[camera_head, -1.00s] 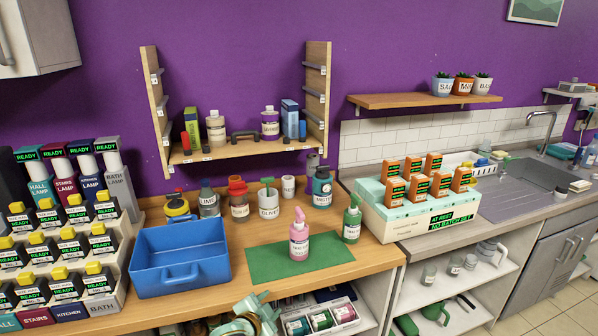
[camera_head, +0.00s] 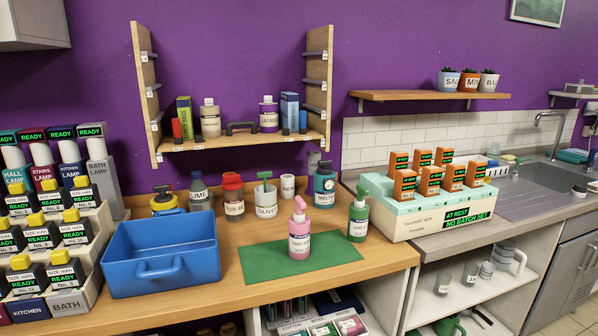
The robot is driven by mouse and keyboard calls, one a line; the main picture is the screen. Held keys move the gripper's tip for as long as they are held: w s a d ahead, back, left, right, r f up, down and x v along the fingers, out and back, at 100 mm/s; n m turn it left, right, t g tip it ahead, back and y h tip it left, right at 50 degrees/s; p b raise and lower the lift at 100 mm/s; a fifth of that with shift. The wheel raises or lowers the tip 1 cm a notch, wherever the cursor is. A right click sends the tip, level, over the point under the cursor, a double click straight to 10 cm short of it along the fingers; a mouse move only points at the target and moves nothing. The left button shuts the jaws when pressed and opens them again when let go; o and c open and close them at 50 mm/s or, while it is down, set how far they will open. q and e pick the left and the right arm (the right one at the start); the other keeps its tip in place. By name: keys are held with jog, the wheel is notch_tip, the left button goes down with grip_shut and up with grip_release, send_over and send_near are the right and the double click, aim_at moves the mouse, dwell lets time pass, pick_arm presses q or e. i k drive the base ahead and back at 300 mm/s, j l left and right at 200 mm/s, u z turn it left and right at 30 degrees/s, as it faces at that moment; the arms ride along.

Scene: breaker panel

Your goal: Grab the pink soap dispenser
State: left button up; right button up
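The pink soap dispenser (camera_head: 299,236) stands upright on a green mat (camera_head: 263,259) on the wooden counter. It has a pink pump top and a white label. Neither of my grippers shows in the head view now, so nothing is seen touching the dispenser. A green pump bottle (camera_head: 358,218) stands just right of the mat.
A blue bin (camera_head: 160,266) sits left of the mat. The counter's front strip is clear.

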aim_at(298, 226)
jog(key=i+j+z, duration=0.35)
jog(key=i+j, duration=0.45)
jog(key=j, duration=0.1)
